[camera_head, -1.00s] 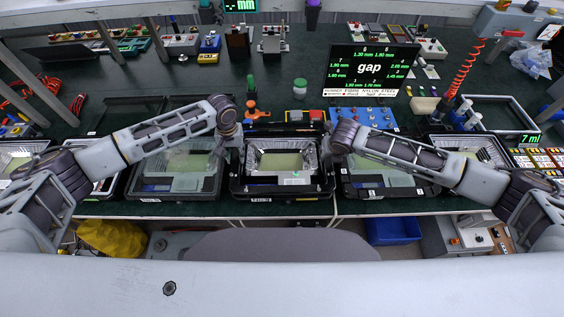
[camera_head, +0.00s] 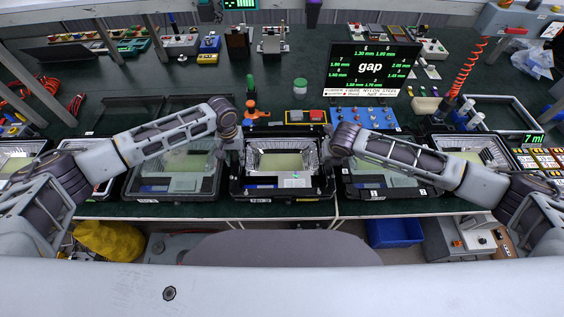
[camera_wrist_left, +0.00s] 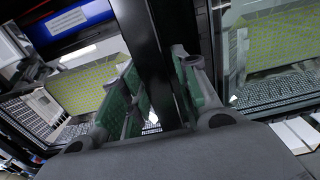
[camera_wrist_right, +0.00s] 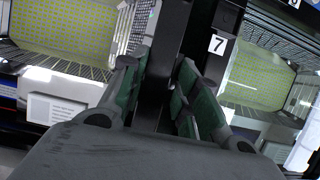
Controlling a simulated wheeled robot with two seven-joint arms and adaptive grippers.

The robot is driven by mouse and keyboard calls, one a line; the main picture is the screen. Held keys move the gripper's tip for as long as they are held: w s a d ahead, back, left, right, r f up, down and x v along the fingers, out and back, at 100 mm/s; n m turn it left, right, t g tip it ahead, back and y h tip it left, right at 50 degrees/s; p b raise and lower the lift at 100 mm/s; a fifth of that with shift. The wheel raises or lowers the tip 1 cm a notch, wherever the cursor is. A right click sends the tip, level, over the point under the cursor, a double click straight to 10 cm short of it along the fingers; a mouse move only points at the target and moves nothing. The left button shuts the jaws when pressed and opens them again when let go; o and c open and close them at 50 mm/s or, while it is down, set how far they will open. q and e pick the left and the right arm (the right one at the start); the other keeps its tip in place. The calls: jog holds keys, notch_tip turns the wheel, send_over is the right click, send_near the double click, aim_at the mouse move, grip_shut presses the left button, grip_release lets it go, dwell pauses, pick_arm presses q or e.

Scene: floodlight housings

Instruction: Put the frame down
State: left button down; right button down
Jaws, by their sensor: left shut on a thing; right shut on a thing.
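The black rectangular frame (camera_head: 283,134) is level over the middle floodlight housing (camera_head: 292,182), around its bright reflector and pale panel. I cannot tell whether it touches the housing. My left gripper (camera_head: 238,156) is shut on the frame's left bar; in the left wrist view the green-padded fingers (camera_wrist_left: 158,85) stand on both sides of the black bar (camera_wrist_left: 142,32). My right gripper (camera_head: 329,156) is shut on the right bar; in the right wrist view its fingers (camera_wrist_right: 160,85) flank the black bar (camera_wrist_right: 172,45). The fingertips are partly hidden by the arms in the head view.
Other housings stand close on the left (camera_head: 176,185) and right (camera_head: 385,187). Behind are a red-and-green button box (camera_head: 305,116), a blue panel of knobs (camera_head: 363,118) and a gap display (camera_head: 370,70).

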pick_arm(q)
jog(key=shift+f+b, duration=0.6)
jog(key=shift+f, duration=0.05)
pick_arm(e)
jog(key=shift+f, duration=0.6)
pick_arm(q)
jog(key=c, duration=1.1)
grip_release()
jog(key=shift+r, duration=0.1)
pick_arm(e)
jog(key=c, duration=1.1)
grip_release()
pick_arm(q)
jog(key=shift+r, duration=6)
pick_arm(e)
jog(key=shift+r, duration=0.2)
jog(key=shift+v, duration=5.8)
pick_arm(q)
jog(key=shift+s+f, duration=0.1)
pick_arm(e)
jog(key=shift+s+f, duration=0.1)
jog(key=shift+s, duration=0.1)
